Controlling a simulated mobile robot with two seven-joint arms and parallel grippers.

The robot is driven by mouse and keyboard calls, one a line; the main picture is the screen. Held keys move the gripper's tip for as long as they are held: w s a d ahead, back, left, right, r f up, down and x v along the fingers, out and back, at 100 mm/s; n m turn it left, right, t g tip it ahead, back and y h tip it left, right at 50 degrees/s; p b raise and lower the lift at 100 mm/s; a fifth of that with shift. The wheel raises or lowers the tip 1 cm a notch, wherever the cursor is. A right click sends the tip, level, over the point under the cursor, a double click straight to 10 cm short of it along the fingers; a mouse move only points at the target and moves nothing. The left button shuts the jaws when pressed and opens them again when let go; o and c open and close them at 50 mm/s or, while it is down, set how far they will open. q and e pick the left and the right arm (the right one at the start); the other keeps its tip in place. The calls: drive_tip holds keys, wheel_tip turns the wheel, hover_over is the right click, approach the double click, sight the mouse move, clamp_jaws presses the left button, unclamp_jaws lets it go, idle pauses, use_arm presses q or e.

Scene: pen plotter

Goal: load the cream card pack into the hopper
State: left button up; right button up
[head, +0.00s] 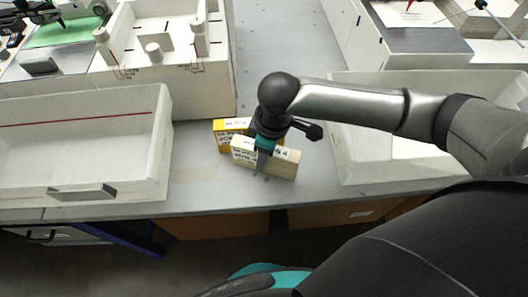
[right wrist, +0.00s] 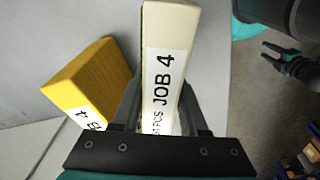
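The cream card pack (head: 279,163), labelled "JOB 4" in the right wrist view (right wrist: 170,25), stands at the table's front middle. My right gripper (head: 264,158) comes down on it from above. In the right wrist view its fingers (right wrist: 160,92) lie against both sides of the pack, and it looks shut on it. I see no clear gap beneath the pack. My left gripper (right wrist: 272,58) shows only in the right wrist view, off the table, its fingers apart and empty. No part is marked as the hopper; a white housing with posts (head: 222,85) stands at the back left.
A yellow pack (head: 223,127) stands right behind the cream pack; it also shows in the right wrist view (right wrist: 90,80). A white tray with a handle (head: 150,150) is at left, another white tray (head: 350,165) at right. Bare grey table (head: 285,45) runs back between them.

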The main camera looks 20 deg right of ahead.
drive_tip(key=o, duration=0.4)
drive_tip(key=shift+r, duration=0.1)
